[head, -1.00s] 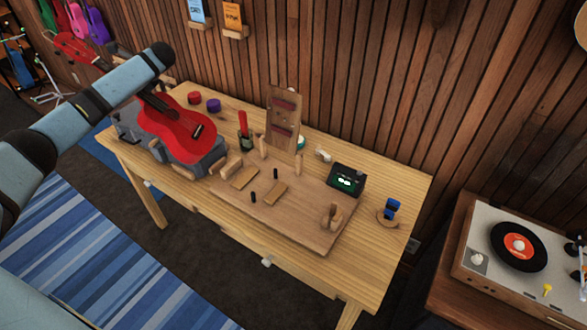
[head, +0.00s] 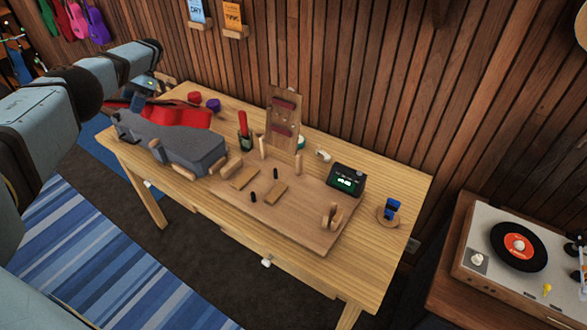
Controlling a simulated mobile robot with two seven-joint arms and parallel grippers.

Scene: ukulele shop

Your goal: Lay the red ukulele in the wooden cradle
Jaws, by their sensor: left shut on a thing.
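The red ukulele (head: 183,113) is at the left end of the table, behind and partly over a grey padded block. I see its red body at a flat angle; part of it is hidden. My left gripper (head: 147,86) is at the ukulele's neck end, shut on it, with its fingertips mostly hidden by my arm. The wooden cradle appears to be the board (head: 300,230) at the table's middle, with flat pads, upright pegs and a forked rest (head: 331,215) at its right end. No ukulele lies on it. My right gripper is out of view.
The grey block (head: 188,143) has wooden pieces along its front. An upright wooden panel (head: 284,95), a cup with a red-handled tool (head: 244,136), a dark display box (head: 345,178) and a blue item (head: 391,208) stand around the board. A record player (head: 510,250) is at right.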

